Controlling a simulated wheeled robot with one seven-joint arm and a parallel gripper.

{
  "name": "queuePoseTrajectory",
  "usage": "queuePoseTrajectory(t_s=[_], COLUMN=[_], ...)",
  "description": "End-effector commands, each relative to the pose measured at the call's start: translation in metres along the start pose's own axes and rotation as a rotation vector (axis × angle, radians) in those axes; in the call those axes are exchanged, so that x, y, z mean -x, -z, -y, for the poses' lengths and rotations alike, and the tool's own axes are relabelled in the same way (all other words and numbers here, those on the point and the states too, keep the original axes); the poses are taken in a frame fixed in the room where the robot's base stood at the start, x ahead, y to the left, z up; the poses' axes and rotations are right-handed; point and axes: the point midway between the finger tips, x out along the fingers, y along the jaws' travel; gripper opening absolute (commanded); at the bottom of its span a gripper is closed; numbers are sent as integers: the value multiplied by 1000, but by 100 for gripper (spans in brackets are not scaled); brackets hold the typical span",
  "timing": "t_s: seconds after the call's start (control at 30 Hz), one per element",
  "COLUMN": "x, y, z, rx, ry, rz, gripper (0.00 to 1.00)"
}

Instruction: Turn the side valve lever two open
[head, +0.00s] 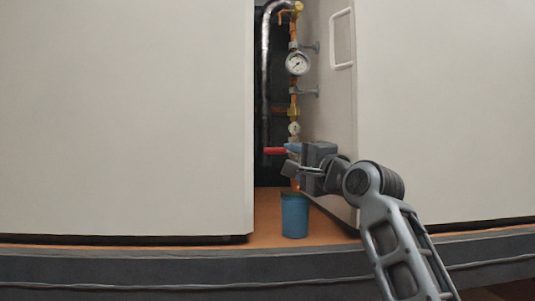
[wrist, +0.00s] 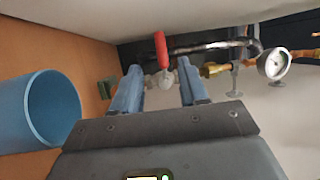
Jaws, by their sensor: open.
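A valve with a red lever (head: 275,151) sits low on the vertical pipe in the gap between two pale cabinets. In the wrist view the red lever (wrist: 160,50) points away from a pale valve body (wrist: 166,78). My gripper (head: 288,160) is at the valve's height, at the right of the lever in the head view. In the wrist view my gripper (wrist: 160,82) is open, with one finger on each side of the valve body. I cannot tell whether either finger touches it. Part of the valve is hidden behind my gripper in the head view.
A blue container (head: 294,215) stands on the orange floor below my gripper. A round gauge (head: 298,63) is higher on the pipe. A left cabinet (head: 125,120) and a right cabinet (head: 450,110) leave a narrow gap. A dark ledge (head: 150,270) runs along the front.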

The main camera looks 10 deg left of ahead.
Motion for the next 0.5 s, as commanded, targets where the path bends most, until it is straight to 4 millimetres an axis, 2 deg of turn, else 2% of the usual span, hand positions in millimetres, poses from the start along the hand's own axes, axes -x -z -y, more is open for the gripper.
queuePoseTrajectory(t_s=[0.17,0.5], x=[-7,-53], y=[0,0], z=[3,3], rx=[0,0], ry=[1,-2], rz=[1,1], gripper=[43,43])
